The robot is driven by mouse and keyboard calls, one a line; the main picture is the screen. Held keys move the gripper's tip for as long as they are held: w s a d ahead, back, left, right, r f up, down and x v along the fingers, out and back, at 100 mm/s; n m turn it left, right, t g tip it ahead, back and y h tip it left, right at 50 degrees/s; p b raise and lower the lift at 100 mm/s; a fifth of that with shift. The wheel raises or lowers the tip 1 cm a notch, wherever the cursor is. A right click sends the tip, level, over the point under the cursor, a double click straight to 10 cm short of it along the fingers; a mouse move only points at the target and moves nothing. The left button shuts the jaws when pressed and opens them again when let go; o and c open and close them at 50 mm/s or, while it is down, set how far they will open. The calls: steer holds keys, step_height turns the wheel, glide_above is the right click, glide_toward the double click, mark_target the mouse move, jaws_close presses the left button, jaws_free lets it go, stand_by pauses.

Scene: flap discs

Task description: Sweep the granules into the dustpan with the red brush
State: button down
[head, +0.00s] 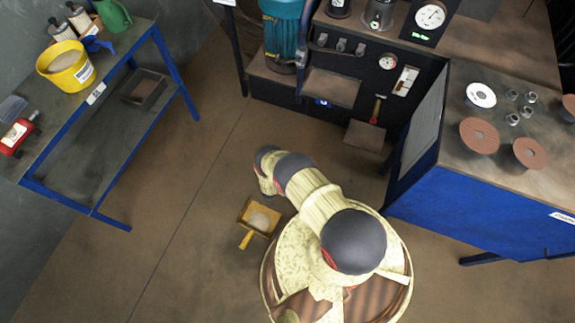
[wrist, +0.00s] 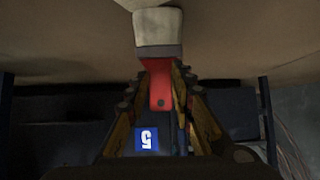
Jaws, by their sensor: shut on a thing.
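My gripper (wrist: 160,80) is shut on the red brush (wrist: 160,85), whose handle stands between the two fingers in the wrist view. Its grey collar and pale bristles (wrist: 158,25) point away from the fingers towards the brown floor. I cannot tell whether the bristles touch it. In the head view my arm hides the gripper and brush. The yellow dustpan (head: 243,215) lies on the floor left of my arm, its handle towards the bottom left. Pale granules (head: 259,220) appear to lie in it. I see no granules on the open floor; some may be hidden by my arm.
A blue-legged bench (head: 75,130) at left carries a yellow bucket (head: 66,64) and a red tool (head: 16,137). A blue workbench (head: 470,210) with discs stands at right. A machine (head: 370,75) with a red-handled tool (head: 377,110) stands behind. Floor left of the dustpan is clear.

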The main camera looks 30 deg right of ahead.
steer(key=s+a, duration=1.1)
steer(key=a, duration=0.5)
steer(key=shift+s+a, duration=0.2)
steer(key=shift+s, duration=0.2)
stand_by(1.4)
steer(key=shift+r+p, duration=1.3)
steer(key=shift+r, duration=1.2)
